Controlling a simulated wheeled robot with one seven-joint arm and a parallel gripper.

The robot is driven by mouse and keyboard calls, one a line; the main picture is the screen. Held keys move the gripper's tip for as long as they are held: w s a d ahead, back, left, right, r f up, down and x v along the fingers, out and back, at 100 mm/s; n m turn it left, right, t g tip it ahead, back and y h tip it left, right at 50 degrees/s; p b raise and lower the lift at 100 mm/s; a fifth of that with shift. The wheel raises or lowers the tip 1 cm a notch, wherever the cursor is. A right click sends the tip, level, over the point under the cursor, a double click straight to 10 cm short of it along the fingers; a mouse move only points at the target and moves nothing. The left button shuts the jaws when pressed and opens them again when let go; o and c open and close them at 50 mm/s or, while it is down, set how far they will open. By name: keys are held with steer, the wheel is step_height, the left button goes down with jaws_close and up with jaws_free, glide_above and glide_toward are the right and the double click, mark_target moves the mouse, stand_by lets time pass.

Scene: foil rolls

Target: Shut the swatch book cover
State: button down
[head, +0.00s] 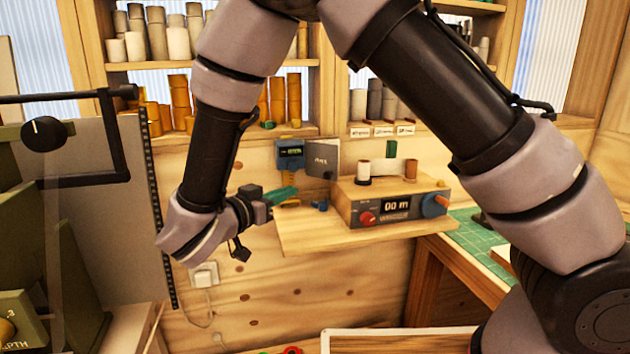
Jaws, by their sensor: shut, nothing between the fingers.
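A dark grey panel with pale lettering (322,158) stands upright and slightly tilted at the back of the wooden wall shelf; it looks like the swatch book's raised cover. The pages are too small and too hidden to make out. My gripper (287,193) reaches in from the left over the shelf's left end, its green fingers shut and empty. The fingertips are in front of, below and to the left of the panel, and look apart from it.
A wooden counter box (360,191) with a display, red knob and blue-orange knob stands right of the panel. A small blue device (290,157) is on the wall to its left. A small blue object (320,206) lies on the shelf (330,236), whose front is bare.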

mark_target(326, 176)
steer(key=x, duration=1.3)
steer(key=shift+w, duration=0.15)
steer(key=shift+d, duration=0.1)
